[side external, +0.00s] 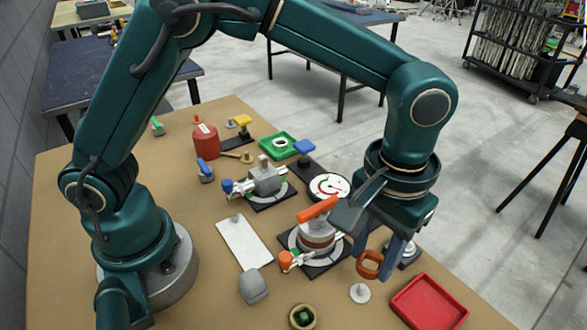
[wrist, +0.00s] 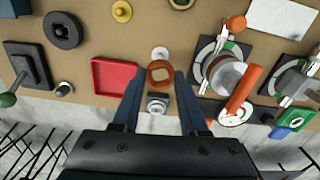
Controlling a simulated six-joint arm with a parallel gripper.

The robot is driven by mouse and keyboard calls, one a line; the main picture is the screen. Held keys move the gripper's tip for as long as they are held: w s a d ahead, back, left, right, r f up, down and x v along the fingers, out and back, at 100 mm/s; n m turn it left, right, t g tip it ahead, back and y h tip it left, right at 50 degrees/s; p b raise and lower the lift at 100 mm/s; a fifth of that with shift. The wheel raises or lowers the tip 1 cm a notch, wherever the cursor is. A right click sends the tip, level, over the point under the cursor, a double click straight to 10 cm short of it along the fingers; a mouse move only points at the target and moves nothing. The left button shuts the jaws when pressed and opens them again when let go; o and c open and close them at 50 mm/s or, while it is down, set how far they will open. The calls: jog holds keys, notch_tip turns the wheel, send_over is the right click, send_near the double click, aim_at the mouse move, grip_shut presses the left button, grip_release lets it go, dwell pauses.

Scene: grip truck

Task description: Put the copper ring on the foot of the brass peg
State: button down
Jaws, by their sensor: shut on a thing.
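My gripper (side external: 384,254) is shut on the copper ring (side external: 370,265), a thick brown-orange band. It holds the ring above the table, and the ring also shows between the fingertips in the wrist view (wrist: 160,73). A brass-yellow peg with a round foot (wrist: 122,10) stands at the top of the wrist view, left of and apart from the ring. I cannot make out that peg in the side view. A pale grey peg with a round foot (side external: 360,292) stands close to the ring and also shows just beyond it in the wrist view (wrist: 160,53).
A red tray (side external: 429,303) lies to the right. A clamp with an orange handle (side external: 318,208) stands close left of my gripper. A tan round piece with a green middle (side external: 302,317) lies at the front. A dark ring (wrist: 62,30) lies beyond the tray.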

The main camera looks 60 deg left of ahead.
notch_tip(320, 180, up, 8)
jog(key=w+a+n, duration=0.3)
jog(key=w+a, duration=0.1)
jog(key=a, duration=0.5)
jog(key=w+a+n, duration=0.3)
jog(key=a, duration=0.5)
jog(key=s+a+n, duration=0.3)
jog(key=a+n, duration=0.1)
jog(key=a, duration=0.7)
jog(key=s+a+n, duration=0.3)
jog(key=a, duration=0.8)
jog(key=f, duration=0.6)
jog(key=shift+w+f, duration=0.2)
jog(key=shift+f, duration=2.85)
jog(key=shift+f, duration=0.3)
jog(key=shift+f, duration=0.25)
jog(key=shift+f, duration=0.9)
